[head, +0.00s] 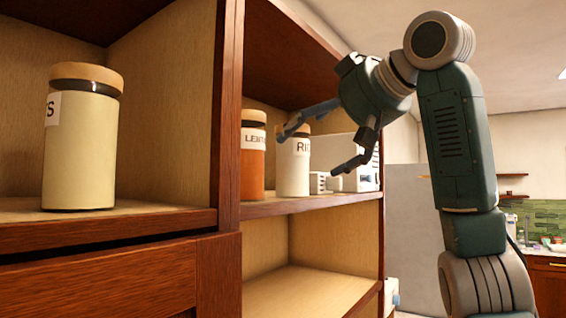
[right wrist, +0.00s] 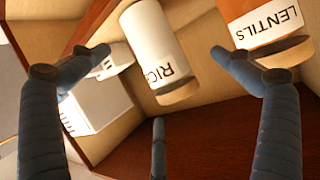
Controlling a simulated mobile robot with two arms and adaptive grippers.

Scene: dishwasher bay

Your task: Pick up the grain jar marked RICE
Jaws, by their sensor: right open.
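The RICE jar (head: 293,175), white with a wooden lid, stands upright on the right-hand shelf beside the orange LENTILS jar (head: 252,172). My right gripper (head: 322,148) is open and empty, with its fingers spread near the upper part of the RICE jar; one finger passes in front of its lid. In the right wrist view the RICE jar (right wrist: 153,45) appears upside down between the two outer fingers, with no clear contact. The LENTILS jar (right wrist: 260,20) lies just beyond the right finger there. My left gripper is not in view.
White boxy items (head: 360,170) stand on the shelf right of the RICE jar. The lower shelf (head: 300,290) looks empty where visible.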

